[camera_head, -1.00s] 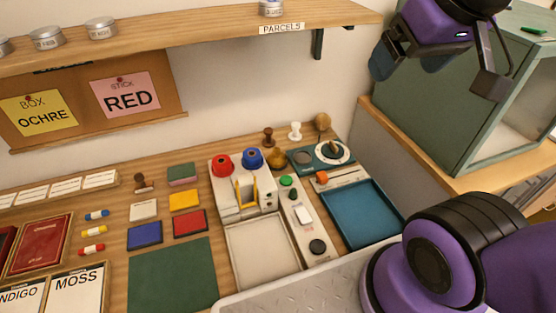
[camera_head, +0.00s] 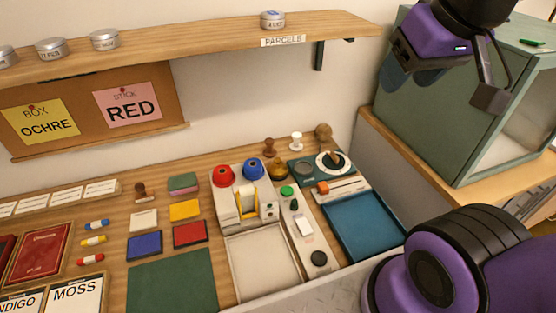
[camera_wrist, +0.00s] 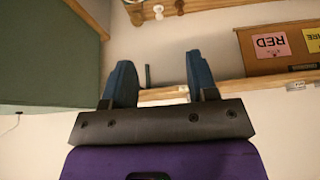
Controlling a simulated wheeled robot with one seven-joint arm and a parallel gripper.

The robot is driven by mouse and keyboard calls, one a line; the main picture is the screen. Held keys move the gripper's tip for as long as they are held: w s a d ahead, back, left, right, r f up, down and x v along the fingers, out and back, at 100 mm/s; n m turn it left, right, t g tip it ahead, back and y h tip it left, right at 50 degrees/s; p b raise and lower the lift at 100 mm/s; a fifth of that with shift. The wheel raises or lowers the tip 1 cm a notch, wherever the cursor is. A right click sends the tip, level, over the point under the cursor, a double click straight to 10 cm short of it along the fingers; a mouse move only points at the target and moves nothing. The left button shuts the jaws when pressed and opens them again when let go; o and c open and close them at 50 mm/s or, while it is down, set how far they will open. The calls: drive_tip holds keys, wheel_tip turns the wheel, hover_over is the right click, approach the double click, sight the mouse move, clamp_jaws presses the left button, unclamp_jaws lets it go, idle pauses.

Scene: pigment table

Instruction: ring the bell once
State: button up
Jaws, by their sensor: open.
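A small brass-coloured dome (camera_head: 277,169), which looks like the bell, stands at the back of the table, right of the blue knob. A dark wooden-handled piece (camera_head: 270,147) stands just behind it; I cannot tell if the two are joined. My gripper (camera_head: 411,78) is high at the upper right, in front of the green cabinet, well above and to the right of the dome. In the wrist view my gripper (camera_wrist: 159,65) shows two blue fingers apart with nothing between them. The dome is not clearly seen in the wrist view.
A wooden shelf (camera_head: 205,40) with tins runs above the table. The green cabinet (camera_head: 440,105) stands at the right. A white-knobbed piece (camera_head: 296,141), a round dial device (camera_head: 331,161) and a blue tray (camera_head: 362,226) lie near the dome. Air above the table is clear.

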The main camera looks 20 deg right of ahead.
clamp_jaws()
idle(1.4)
